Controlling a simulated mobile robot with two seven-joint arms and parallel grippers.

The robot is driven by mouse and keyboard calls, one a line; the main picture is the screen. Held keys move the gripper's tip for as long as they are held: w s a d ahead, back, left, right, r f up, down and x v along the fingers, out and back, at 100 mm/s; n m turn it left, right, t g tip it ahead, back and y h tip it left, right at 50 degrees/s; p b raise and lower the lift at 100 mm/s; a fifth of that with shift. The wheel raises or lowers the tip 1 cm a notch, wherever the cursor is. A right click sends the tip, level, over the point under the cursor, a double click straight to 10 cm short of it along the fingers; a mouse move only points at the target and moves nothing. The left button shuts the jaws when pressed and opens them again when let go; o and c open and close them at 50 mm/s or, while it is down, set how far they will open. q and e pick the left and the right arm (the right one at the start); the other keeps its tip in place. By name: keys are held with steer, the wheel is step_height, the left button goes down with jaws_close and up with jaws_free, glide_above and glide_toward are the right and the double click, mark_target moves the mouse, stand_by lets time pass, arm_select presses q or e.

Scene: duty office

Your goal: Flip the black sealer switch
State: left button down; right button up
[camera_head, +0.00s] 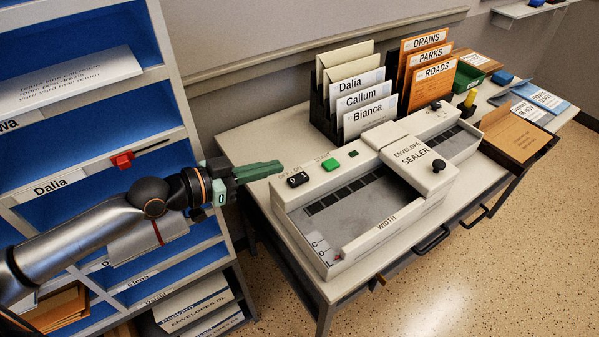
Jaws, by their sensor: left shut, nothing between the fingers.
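The envelope sealer (365,187) is a long white machine lying on the table. Its black switch (298,179), marked 0 and 1, sits at the machine's near left end under the label OFF/ON. I cannot tell which way it is tipped. A green button (330,164) is to its right. My left gripper (279,167) has green fingers and is shut and empty. In the picture its fingertips are just above and left of the black switch, with a small gap between. My right gripper is not in view.
A blue-backed shelf unit (176,82) stands at the left, close to my left arm. File holders with name cards (366,98) and orange folders (431,82) stand behind the sealer. The table's left corner (240,143) is bare.

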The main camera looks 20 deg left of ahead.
arm_select(q)
glide_above(300, 181)
steer(key=shift+s+a+f+p, duration=0.2)
steer(key=shift+f+p, duration=0.15)
steer(key=shift+f, duration=0.4)
steer(key=f, duration=0.2)
steer(key=shift+w+d+f+b, duration=0.2)
steer(key=shift+f+b, duration=0.1)
steer(key=shift+f, duration=0.85)
